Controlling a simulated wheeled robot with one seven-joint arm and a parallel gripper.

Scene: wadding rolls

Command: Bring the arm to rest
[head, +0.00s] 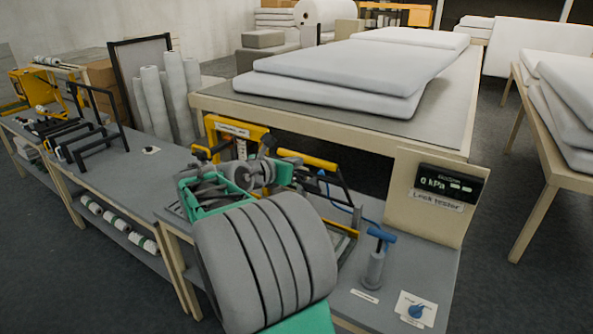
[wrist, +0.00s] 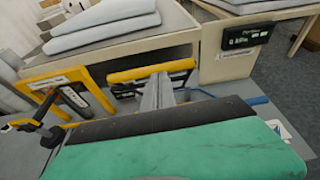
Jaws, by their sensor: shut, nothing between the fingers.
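In the wrist view my gripper (wrist: 158,90) shows as narrow grey fingers, close together with nothing held, beyond the broad green and black part of my own arm. Behind the fingers is a yellow bar (wrist: 150,72) of the bench fixture; I cannot tell whether they touch it. In the head view my grey ribbed arm and green links fill the lower middle, over the bench. They hide part of the yellow frame (head: 235,130); the fingertips are hard to make out there.
The leak tester (head: 447,185) reads 0 kPa on an upright board. A blue-handled pump (head: 375,262) and a blue knob (head: 416,311) stand right of my arm. A large table (head: 440,120) with grey pads is behind. Wadding rolls (head: 155,100) stand at left. Floor is open at right.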

